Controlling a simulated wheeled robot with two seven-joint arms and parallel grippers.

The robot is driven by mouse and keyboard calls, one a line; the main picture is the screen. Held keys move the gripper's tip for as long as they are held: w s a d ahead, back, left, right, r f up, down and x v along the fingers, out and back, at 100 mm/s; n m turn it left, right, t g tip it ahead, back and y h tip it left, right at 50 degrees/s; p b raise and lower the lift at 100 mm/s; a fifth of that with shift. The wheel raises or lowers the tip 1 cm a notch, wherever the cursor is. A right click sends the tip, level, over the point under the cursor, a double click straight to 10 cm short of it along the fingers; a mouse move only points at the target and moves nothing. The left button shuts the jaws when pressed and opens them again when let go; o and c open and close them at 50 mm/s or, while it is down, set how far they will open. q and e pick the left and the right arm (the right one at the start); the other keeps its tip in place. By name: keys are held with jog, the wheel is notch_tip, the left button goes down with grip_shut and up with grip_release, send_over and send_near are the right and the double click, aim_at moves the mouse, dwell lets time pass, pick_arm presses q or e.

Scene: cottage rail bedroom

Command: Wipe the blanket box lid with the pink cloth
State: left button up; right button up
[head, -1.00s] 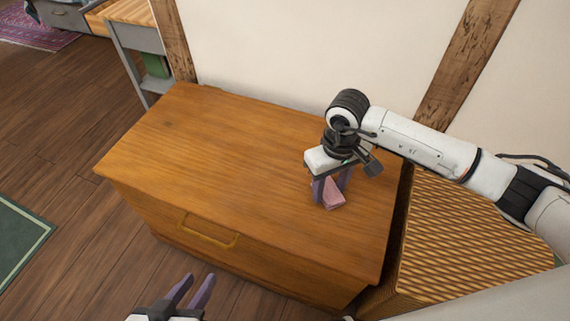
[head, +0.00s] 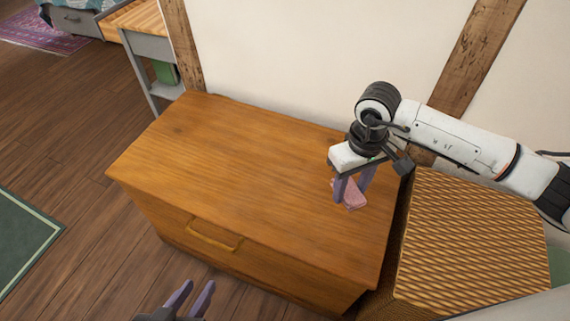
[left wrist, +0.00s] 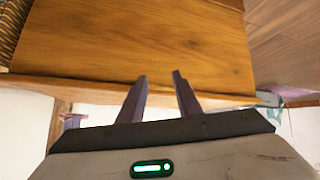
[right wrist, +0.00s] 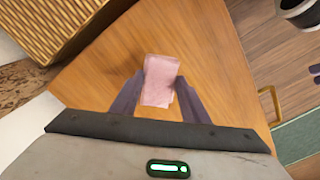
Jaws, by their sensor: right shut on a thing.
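The wooden blanket box (head: 250,240) stands against the wall, and its orange-brown lid (head: 235,150) is closed and flat. The pink cloth (head: 354,202) is at the lid's right end, apparently touching it. My right gripper (head: 350,192) is shut on the cloth, its purple fingers pointing down on either side. In the right wrist view the folded cloth (right wrist: 160,82) sits between the fingers, against the lid. My left gripper (head: 197,284) is empty, in front of the box near the bottom edge of the head view. Its fingers stand apart in the left wrist view (left wrist: 160,78).
A woven wicker chest (head: 465,240) stands close to the box's right side. A grey shelf unit with a wooden top (head: 140,45) is behind the box at left. A green rug (head: 20,245) lies on the floor at left. The rest of the lid is bare.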

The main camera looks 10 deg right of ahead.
jog(key=shift+r+p, duration=0.45)
jog(key=shift+r, duration=0.7)
